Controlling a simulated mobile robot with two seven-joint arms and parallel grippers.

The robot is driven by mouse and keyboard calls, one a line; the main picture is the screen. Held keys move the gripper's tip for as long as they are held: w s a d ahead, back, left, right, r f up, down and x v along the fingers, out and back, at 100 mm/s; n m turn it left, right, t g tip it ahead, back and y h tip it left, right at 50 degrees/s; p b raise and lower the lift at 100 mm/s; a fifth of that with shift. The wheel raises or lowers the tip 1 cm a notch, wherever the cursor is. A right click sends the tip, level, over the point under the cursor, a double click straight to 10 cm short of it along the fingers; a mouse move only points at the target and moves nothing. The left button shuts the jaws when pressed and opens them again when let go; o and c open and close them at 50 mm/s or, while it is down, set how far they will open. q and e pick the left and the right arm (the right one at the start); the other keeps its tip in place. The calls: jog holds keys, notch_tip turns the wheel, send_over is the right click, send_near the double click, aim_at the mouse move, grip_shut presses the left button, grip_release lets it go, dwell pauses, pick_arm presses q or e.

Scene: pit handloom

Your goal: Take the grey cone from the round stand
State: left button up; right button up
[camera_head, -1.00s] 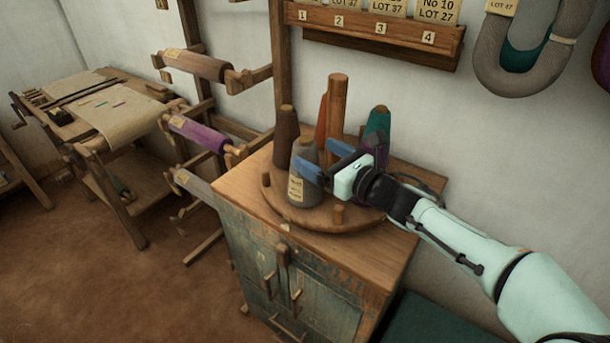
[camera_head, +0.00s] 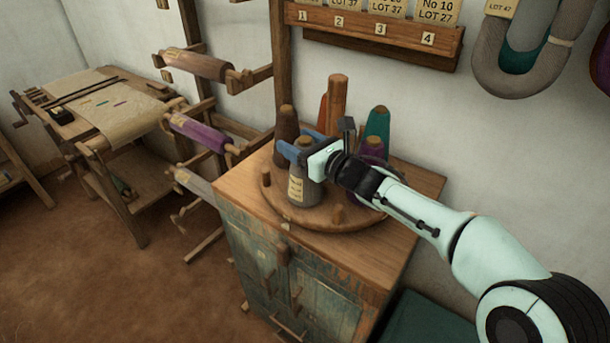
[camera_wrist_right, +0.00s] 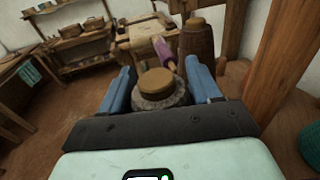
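The grey cone (camera_head: 303,191) stands upright on the round wooden stand (camera_head: 368,214), its paper label facing the front left. My right gripper (camera_head: 295,143) is at the cone's upper part, with its blue fingers pointing left. In the right wrist view the cone's tan top (camera_wrist_right: 157,82) lies between the two fingers of the right gripper (camera_wrist_right: 162,80), which are spread on either side of it. Whether they touch the cone cannot be seen clearly. My left gripper is not in view.
A brown cone (camera_head: 286,125), an orange cone (camera_head: 322,112), a green cone (camera_head: 377,126) and a purple cone (camera_head: 372,148) share the stand. A wooden post (camera_head: 338,95) rises at its middle. The stand sits on a cabinet (camera_head: 405,250) against the wall.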

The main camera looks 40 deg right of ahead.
jog(key=c, duration=0.5)
jog(key=shift+r, duration=0.15)
